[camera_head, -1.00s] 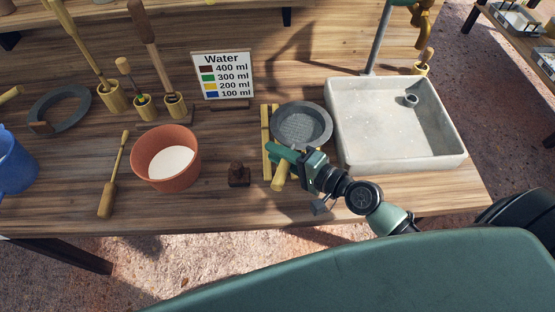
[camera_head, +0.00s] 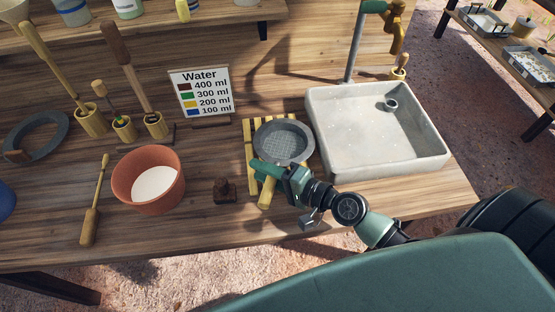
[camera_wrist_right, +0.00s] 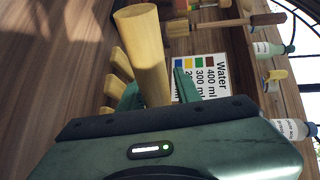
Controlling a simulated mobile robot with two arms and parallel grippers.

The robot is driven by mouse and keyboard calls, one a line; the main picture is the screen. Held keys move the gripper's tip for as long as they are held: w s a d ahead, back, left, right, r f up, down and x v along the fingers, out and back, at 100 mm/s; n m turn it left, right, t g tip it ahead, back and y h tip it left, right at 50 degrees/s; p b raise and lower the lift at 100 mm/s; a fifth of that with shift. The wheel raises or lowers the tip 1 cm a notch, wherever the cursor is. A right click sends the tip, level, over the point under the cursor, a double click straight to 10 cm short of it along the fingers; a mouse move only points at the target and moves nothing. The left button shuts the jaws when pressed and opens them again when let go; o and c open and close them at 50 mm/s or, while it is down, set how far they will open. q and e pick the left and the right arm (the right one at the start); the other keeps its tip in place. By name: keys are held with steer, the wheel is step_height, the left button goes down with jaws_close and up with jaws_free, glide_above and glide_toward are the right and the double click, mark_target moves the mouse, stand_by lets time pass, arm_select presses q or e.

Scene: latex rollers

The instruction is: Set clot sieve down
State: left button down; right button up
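The clot sieve is a round grey pan with a mesh floor (camera_head: 283,142) and a light wooden handle (camera_head: 267,194). Its pan is over a yellow slatted wooden rack (camera_head: 250,155); I cannot tell whether it touches the slats. My right gripper (camera_head: 262,171) has its green fingers around the handle, near the pan. In the right wrist view the handle (camera_wrist_right: 148,50) stands between the two fingers (camera_wrist_right: 157,92), with hardly any gap; the pan is out of sight there. My left gripper is not in view.
A stone sink (camera_head: 365,140) stands close right of the sieve. A small dark stamp-like block (camera_head: 225,191) and a terracotta bowl (camera_head: 149,182) with white contents are to the left. A water sign (camera_head: 202,93) stands behind. The front bench edge is close to my right arm.

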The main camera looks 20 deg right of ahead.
steer(key=b+v, duration=0.2)
steer(key=v, duration=0.1)
steer(key=b+v, duration=0.2)
steer(key=v, duration=0.2)
steer(key=f+b+v, duration=0.1)
steer(key=b+v, duration=0.1)
steer(key=v, duration=0.1)
steer(key=shift+s+d+r, duration=0.1)
steer(key=shift+s+d, duration=0.05)
steer(key=shift+s, duration=0.1)
steer(key=shift+s+d+r+b, duration=0.3)
steer(key=shift+s+b, duration=0.15)
steer(key=shift+b, duration=0.1)
steer(key=shift+s+r, duration=0.15)
steer(key=shift+r, duration=0.05)
